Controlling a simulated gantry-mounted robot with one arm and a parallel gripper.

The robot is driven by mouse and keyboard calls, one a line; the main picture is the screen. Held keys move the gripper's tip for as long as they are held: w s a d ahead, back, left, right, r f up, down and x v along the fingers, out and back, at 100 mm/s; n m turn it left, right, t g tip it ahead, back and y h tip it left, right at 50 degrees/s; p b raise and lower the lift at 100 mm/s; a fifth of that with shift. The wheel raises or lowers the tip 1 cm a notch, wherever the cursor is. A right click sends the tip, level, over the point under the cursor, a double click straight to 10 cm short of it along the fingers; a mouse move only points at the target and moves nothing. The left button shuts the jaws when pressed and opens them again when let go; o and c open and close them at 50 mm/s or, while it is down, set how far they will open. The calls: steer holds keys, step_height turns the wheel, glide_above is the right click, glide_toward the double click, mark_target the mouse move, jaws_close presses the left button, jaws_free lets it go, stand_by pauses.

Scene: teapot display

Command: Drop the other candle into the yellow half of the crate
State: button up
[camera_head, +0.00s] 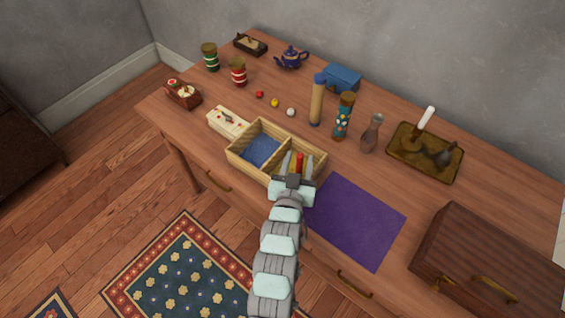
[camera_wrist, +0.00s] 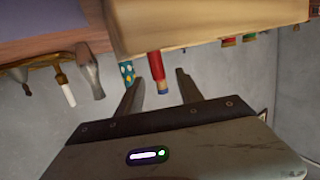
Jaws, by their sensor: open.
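A two-part wooden crate (camera_head: 243,167) stands near the table's front edge, with a blue-floored left half. Its right half is yellowish and partly hidden by my gripper. My gripper (camera_head: 298,160) is open over that right half. A red stick, seemingly a candle (camera_head: 300,165), shows between its fingers.

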steer(key=p+v, duration=0.1)
steer(key=v, duration=0.7)
steer(key=shift+s, duration=0.15)
steer(key=shift+r, duration=0.1)
